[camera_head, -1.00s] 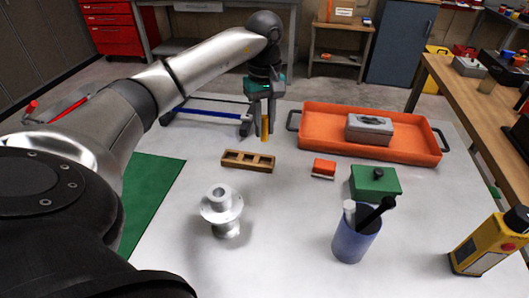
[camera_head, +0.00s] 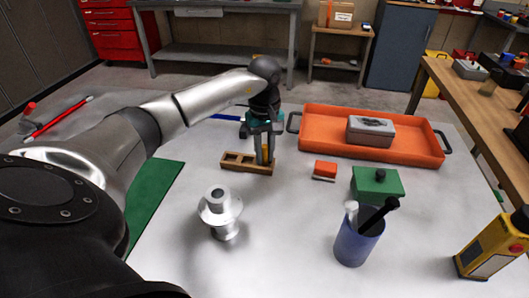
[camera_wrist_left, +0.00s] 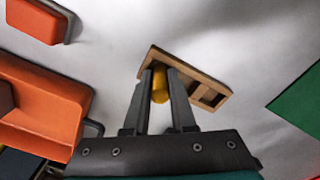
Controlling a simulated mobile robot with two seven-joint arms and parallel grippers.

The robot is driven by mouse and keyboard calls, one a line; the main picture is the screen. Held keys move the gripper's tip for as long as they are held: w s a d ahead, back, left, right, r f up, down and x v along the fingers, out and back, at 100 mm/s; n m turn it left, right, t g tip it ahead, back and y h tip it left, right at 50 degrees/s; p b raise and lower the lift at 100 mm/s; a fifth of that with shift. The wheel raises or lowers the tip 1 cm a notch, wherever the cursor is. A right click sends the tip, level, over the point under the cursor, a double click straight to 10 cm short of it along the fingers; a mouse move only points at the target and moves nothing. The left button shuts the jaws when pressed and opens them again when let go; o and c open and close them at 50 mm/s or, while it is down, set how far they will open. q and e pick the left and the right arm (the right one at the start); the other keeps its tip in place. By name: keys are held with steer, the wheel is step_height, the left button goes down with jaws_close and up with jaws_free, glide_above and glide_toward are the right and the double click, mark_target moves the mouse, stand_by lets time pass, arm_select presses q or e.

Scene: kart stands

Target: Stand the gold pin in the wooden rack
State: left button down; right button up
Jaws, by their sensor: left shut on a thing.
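The wooden rack (camera_head: 237,162) lies on the white table, a small bar with several square openings. My left gripper (camera_head: 264,158) is over the rack's right end in the head view, shut on the gold pin (camera_head: 265,152). In the left wrist view the gold pin (camera_wrist_left: 160,84) is upright between the fingers (camera_wrist_left: 160,80), over the end opening of the wooden rack (camera_wrist_left: 209,96). The other openings look empty. The pin's lower end is hidden, so I cannot tell whether it is inside the opening. My right gripper is not in view.
Right of the rack are a red-orange block (camera_head: 325,170), a green box (camera_head: 376,184) and an orange tray (camera_head: 424,158) holding a grey box (camera_head: 370,130). In front stand a metal flanged part (camera_head: 220,212) and a blue cup (camera_head: 357,243). A green mat (camera_head: 150,195) lies left.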

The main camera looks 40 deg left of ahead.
mark_target(264, 146)
arm_select(q)
steer(key=c, duration=1)
jaws_free()
steer(key=shift+o, duration=1.3)
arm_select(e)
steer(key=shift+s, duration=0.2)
arm_select(q)
steer(key=shift+r, duration=0.35)
step_height(264, 146, up, 11)
steer(key=p, duration=0.2)
steer(key=shift+f+p, duration=0.1)
steer(key=shift+p, duration=0.2)
steer(key=shift+r, duration=0.35)
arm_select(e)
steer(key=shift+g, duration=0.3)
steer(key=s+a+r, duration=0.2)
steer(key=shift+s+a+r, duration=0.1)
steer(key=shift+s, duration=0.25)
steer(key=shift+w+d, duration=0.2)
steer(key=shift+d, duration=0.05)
